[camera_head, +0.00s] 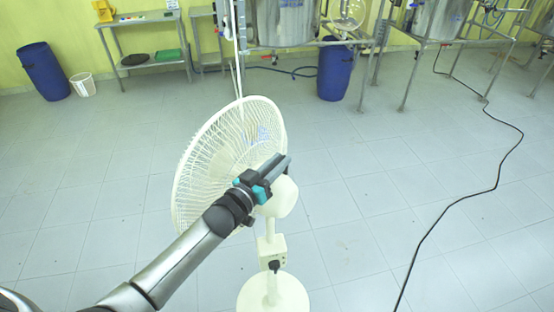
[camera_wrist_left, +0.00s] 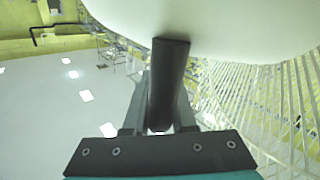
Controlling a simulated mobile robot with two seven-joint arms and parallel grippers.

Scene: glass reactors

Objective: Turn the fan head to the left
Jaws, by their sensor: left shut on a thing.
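The white pedestal fan stands in the middle of the head view. Its round wire-caged fan head (camera_head: 215,150) is tilted up, and the motor housing (camera_head: 283,198) sits behind the cage on the right. In the left wrist view the dark fingers (camera_wrist_left: 171,48) reach the smooth white housing (camera_wrist_left: 230,25), with the cage wires (camera_wrist_left: 285,110) at right. The exact contact is hidden. My right gripper is in neither view.
The fan's column (camera_head: 271,247) and round base (camera_head: 273,293) stand on the tiled floor. A black cable (camera_head: 432,228) runs across the floor at right. Blue bins (camera_head: 45,72), a metal shelf (camera_head: 143,62) and steel reactor frames (camera_head: 408,75) line the back. Floor around the fan is mostly clear.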

